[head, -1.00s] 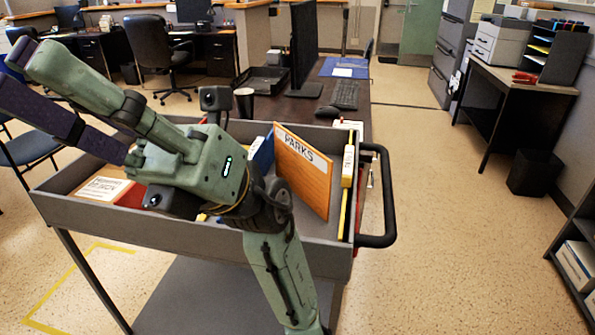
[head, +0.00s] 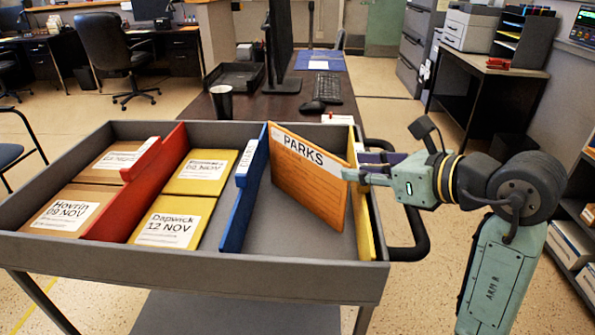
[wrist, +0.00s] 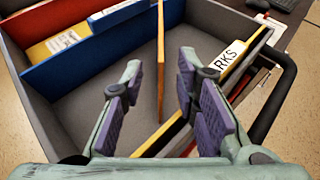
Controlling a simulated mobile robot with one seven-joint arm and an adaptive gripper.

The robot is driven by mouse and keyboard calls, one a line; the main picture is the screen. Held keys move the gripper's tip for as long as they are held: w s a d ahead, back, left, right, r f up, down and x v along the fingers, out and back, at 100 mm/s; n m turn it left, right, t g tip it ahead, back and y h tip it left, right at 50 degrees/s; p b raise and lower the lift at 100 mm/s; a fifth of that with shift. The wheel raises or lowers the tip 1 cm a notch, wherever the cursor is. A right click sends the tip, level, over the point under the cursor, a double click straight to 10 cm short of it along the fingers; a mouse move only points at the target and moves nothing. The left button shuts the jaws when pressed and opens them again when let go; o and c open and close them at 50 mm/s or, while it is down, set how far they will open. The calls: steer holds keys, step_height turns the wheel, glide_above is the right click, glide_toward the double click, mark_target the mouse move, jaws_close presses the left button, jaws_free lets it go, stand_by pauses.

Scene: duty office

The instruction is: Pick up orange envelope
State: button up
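The orange envelope (head: 305,178), with a white PARKS strip along its top, stands tilted in the right compartment of the grey cart tray (head: 205,262). In the wrist view the envelope (wrist: 160,70) shows nearly edge-on. My gripper (head: 361,168) is at its right edge in the head view. In the wrist view my gripper (wrist: 159,84) is open, with purple-padded fingers apart and the envelope's edge between them. A gap shows on each side, so I see no grip on it.
A yellow divider (head: 364,222) stands just right of the envelope, a blue divider (head: 243,195) left. A red divider (head: 135,190) separates yellow and brown envelopes further left. The cart's dark handle (head: 416,235) is under my arm. A desk with a cup (head: 221,102) stands behind.

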steer(key=p, duration=0.2)
glide_toward(304, 175)
steer(key=w+a+r, duration=0.1)
steer(key=w+a, duration=0.2)
steer(key=shift+d, duration=0.2)
steer(key=shift+c, duration=0.3)
jaws_close()
